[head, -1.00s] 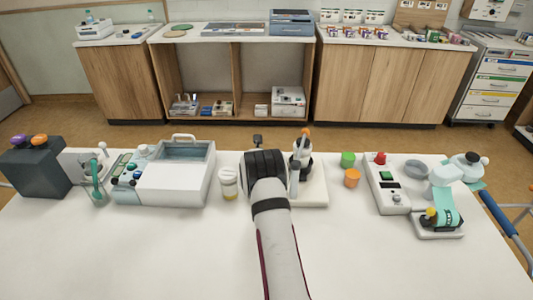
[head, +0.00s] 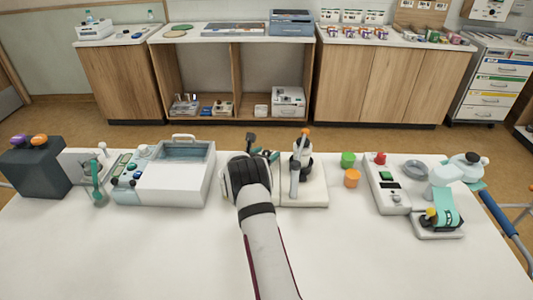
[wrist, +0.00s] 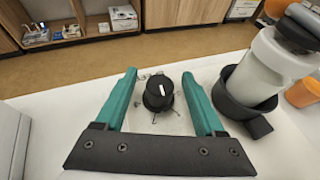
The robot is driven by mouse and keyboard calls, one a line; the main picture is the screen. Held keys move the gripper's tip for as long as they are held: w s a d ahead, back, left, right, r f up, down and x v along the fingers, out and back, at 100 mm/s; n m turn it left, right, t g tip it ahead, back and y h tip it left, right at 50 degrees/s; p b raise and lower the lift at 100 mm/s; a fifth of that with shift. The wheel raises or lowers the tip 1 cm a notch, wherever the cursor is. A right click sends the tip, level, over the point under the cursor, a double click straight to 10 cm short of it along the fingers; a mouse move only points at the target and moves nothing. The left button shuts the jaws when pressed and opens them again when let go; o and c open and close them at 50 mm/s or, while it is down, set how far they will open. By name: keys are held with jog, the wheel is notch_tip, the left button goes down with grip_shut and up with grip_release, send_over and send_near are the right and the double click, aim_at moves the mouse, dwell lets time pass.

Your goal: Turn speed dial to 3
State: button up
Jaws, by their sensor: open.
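The speed dial (wrist: 157,92) is a round black knob with a white pointer mark, on a white base (head: 312,199) with dark scale lines around the knob. The scale figures are too small to read. In the wrist view the white mark points roughly up the picture, away from my gripper's palm. My gripper (wrist: 159,75) is open, its two teal fingers to the left and right of the dial with a gap on each side. In the head view my arm hides the dial, and only bits of teal show at my gripper (head: 266,154).
On the same base, a grey-white cylinder (wrist: 262,68) stands in a black holder (wrist: 250,100), close to the right finger. A white machine (head: 178,180) stands left of my arm. The front of the table is clear.

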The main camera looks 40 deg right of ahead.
jog(key=v, duration=1.5)
jog(key=shift+a+r, duration=0.25)
jog(key=shift+a, duration=0.1)
jog(key=shift+s, duration=0.1)
